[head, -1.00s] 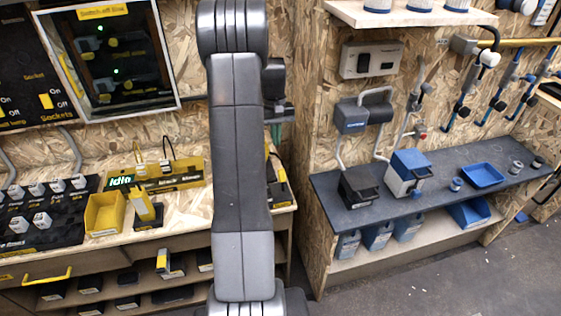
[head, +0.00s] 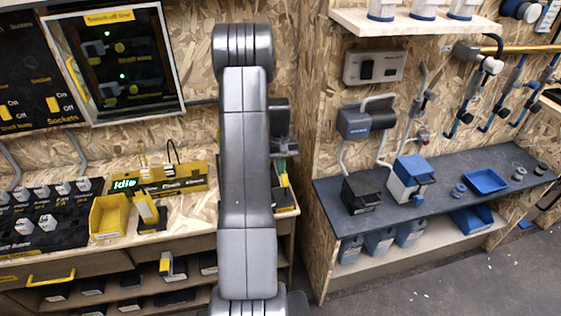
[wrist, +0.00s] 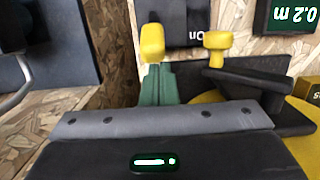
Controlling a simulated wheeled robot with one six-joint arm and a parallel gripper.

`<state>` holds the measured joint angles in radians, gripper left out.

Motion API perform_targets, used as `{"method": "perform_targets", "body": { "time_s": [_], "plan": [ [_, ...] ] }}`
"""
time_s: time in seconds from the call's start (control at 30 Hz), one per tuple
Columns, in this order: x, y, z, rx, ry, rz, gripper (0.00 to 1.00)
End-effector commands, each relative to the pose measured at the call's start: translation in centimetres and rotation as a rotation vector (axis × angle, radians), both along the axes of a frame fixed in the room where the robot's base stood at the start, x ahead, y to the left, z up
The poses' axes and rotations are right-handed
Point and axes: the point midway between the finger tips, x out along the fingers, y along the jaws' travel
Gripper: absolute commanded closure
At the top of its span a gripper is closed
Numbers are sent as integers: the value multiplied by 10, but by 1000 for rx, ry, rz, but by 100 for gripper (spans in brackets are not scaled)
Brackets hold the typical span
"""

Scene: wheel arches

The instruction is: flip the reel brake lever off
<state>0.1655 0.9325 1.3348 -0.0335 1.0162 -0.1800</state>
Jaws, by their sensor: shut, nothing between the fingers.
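In the wrist view, a yellow knob (wrist: 152,42), which looks like the brake lever, stands against a black plate (wrist: 190,22) marked "On", upside down. My gripper (wrist: 157,72) is shut and empty, its green fingers right in front of this knob. They overlap its lower end in the picture; I cannot tell whether they touch. To the right is the reel: a yellow disc (wrist: 212,97) under a black crank bar (wrist: 228,76) with a second yellow knob (wrist: 218,42). In the head view my arm hides most of the reel.
A dark display (wrist: 288,16) reading "0.2 m" is at the wrist view's upper right. In the head view, a yellow bin (head: 109,216) stands on the left bench. The dark right bench (head: 400,220) holds a blue tray (head: 486,181) and boxes.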

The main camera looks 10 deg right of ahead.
Motion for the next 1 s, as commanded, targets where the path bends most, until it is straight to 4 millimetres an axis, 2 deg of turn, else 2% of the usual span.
{"method": "perform_targets", "body": {
  "time_s": [0.37,1.0],
  "plan": [
    [0,0,0,0,-4,0,100],
    [-9,0,4,4,-114,-1,100]
  ]
}}
